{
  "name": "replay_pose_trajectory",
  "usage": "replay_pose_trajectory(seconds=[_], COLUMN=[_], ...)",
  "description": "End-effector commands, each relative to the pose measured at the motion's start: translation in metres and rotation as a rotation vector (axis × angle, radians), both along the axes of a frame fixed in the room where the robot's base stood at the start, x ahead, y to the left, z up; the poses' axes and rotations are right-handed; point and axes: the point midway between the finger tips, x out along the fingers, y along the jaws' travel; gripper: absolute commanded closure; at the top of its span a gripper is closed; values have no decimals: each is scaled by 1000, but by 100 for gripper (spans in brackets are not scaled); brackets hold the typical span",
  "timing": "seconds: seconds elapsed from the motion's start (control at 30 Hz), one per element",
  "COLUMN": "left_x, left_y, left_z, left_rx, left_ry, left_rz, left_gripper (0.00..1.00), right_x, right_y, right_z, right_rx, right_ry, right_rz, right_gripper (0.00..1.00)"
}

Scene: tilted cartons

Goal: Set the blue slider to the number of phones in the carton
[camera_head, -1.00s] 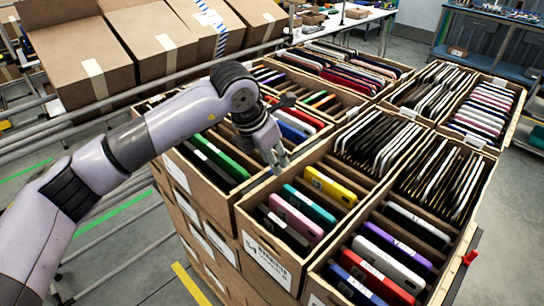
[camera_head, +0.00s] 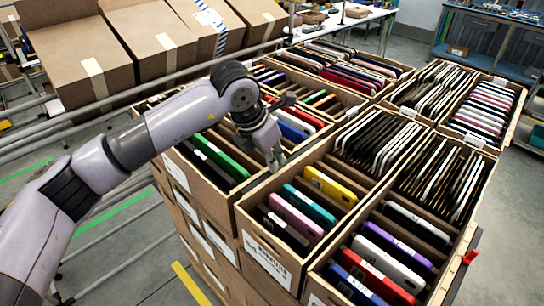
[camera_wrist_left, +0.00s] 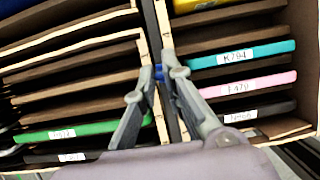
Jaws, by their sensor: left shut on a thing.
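My left gripper (camera_head: 275,166) is over the wall between two cartons, its fingers pointing down. In the left wrist view its fingertips (camera_wrist_left: 160,74) are shut on a small blue piece, the blue slider (camera_wrist_left: 158,72), at the wall's top edge. The fingers hide most of the slider, and I cannot read its setting. To the right of the wall, a carton (camera_head: 250,222) holds yellow, teal, pink and black phones (camera_head: 310,203) upright in slots. The carton on the left holds green and black phones (camera_head: 222,157). My right gripper is not in view.
More open cartons with phones in slots (camera_head: 380,140) stand close around. A red piece (camera_head: 470,257) sits on the right outer edge of the stack. Closed brown boxes (camera_head: 82,52) lie tilted on a rack at the back left. A blue workbench (camera_head: 490,40) is at the back right.

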Motion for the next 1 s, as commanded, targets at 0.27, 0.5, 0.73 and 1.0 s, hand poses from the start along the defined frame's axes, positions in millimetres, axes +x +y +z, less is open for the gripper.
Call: replay_pose_trajectory(seconds=[0.27, 0.5, 0.73, 1.0], left_x=[18, 30, 30, 30], left_y=[-17, -30, -30, -30], left_z=[-1, 1, 1, 1], left_rx=[-2, -3, -2, -1], left_ry=[-3, -3, -2, -1], left_rz=[1, 1, 0, 0], left_gripper=[100, 100, 100, 75], right_x=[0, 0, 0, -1], right_y=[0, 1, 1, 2], right_z=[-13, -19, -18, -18], right_rx=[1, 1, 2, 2], right_ry=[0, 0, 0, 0], right_rz=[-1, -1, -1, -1], right_gripper=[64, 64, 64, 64])
